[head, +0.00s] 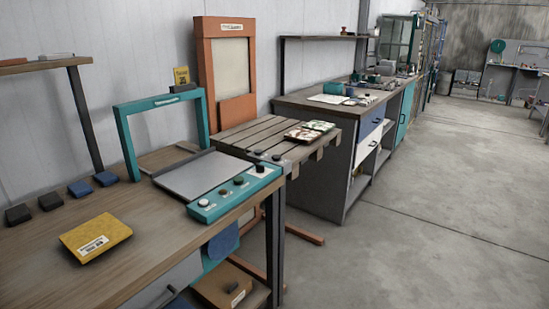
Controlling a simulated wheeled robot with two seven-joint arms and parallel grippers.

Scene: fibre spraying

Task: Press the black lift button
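A teal control panel (236,196) runs along the front edge of a grey press plate (197,174) on the wooden workbench. It carries a row of round buttons: a white one (203,203) nearest, a dark greenish one (223,193), then a black one (238,181). A black knob (260,169) sits at the panel's far end. The labels beside them are too small to read, so I cannot tell which is the lift button. A teal frame (124,134) stands upright behind the plate. Neither of my grippers shows in the head view.
A yellow packet (95,238) and several dark and blue blocks (79,188) lie on the bench's left part. A slatted table (245,137) with two patterned trays (302,134) stands beyond the panel. The concrete floor (430,210) to the right is clear.

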